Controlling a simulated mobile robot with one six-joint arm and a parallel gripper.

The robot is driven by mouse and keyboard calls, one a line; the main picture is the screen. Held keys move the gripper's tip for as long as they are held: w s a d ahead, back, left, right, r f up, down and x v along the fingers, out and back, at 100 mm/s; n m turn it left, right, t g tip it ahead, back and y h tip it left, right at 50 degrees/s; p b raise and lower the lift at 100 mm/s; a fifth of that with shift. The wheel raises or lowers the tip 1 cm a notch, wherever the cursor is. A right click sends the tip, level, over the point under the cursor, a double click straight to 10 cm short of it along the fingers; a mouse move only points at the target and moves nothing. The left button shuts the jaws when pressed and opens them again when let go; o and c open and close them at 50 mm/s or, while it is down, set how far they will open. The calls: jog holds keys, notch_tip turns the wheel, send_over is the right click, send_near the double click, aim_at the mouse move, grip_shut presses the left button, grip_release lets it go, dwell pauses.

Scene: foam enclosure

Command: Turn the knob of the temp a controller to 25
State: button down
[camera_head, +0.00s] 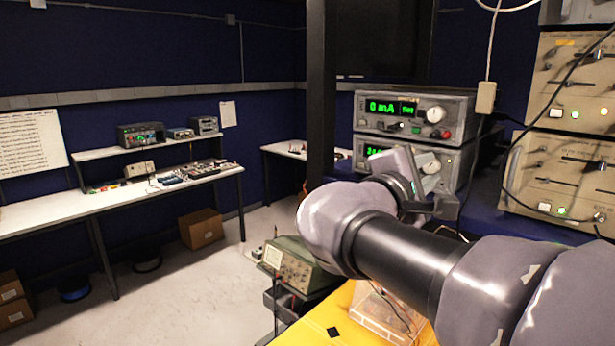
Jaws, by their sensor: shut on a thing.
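Two grey controllers are stacked on the right. The upper controller (465,108) shows "0 mA" and "Set" in green and has a white knob (435,114). The lower controller (464,160) shows green digits (376,152) that seem to start with 2; my arm hides the rest. Its knob (428,162) is partly visible behind my gripper. My gripper (432,184) is in front of the lower controller at this knob and appears shut on it. The fingertip contact is mostly hidden. I cannot read which unit is labelled temp A.
Beige instrument panels (560,170) with a hanging black cable stand at the right, close to my arm. A green oscilloscope (290,265) stands below left. A yellow surface (325,322) holds a clear box (385,312).

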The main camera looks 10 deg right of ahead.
dwell(0.4)
jog(key=c, duration=1.2)
grip_release()
jog(key=shift+c, duration=0.2)
jog(key=v, duration=1.7)
jog(key=shift+a, duration=0.2)
jog(key=shift+s, duration=0.15)
